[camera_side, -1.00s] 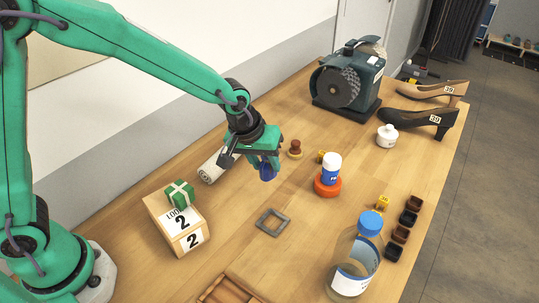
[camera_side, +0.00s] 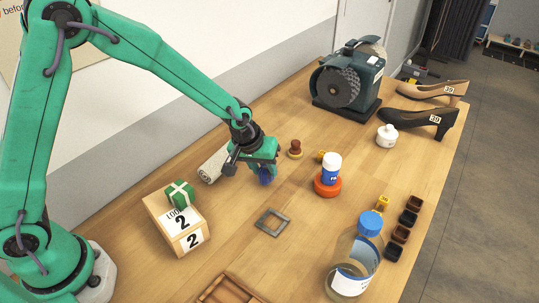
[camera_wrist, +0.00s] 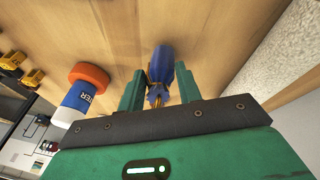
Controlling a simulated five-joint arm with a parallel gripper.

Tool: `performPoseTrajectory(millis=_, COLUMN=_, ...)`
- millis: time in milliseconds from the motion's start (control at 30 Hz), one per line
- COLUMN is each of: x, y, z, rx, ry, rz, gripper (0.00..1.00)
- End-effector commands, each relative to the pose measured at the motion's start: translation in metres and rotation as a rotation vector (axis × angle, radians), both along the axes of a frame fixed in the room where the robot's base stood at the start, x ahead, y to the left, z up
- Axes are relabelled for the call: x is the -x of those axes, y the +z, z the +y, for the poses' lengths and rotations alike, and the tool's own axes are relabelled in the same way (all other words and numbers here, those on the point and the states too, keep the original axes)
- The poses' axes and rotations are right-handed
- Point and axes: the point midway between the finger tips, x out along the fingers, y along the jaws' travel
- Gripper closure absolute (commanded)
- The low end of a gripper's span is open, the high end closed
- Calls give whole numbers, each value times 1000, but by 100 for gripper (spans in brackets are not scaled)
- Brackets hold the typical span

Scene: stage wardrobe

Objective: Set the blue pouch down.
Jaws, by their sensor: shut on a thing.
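My gripper (camera_side: 264,163) points down over the wooden table (camera_side: 225,258), to the right of a rolled pale cloth. It is shut on the blue pouch (camera_side: 266,178), which shows just below the fingers. In the wrist view the blue pouch (camera_wrist: 161,66) sits between the two green fingers of my gripper (camera_wrist: 160,82), with a yellowish tie at its near end. The pouch is low, close to the table top; I cannot tell whether it touches it.
A brown stamp (camera_side: 295,148) stands behind, and the rolled cloth (camera_side: 213,165) lies close at left. Bare table surrounds the pouch.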

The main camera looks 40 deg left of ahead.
Motion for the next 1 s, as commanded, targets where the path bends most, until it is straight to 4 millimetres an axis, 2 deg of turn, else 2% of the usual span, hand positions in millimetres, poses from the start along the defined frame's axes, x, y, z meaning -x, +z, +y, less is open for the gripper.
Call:
performPoseTrajectory(millis=467, x=0, y=-7, z=0, rx=0, ry=0, rz=0, gripper=88)
performPoseTrajectory(millis=500, x=0, y=-7, z=0, rx=0, ry=0, rz=0, gripper=60)
performPoseTrajectory(millis=600, x=0, y=-6, z=0, rx=0, ry=0, rz=0, gripper=43)
performPoseTrajectory(millis=1000, x=0, y=-4, z=0, rx=1, ry=0, rz=-1, gripper=43)
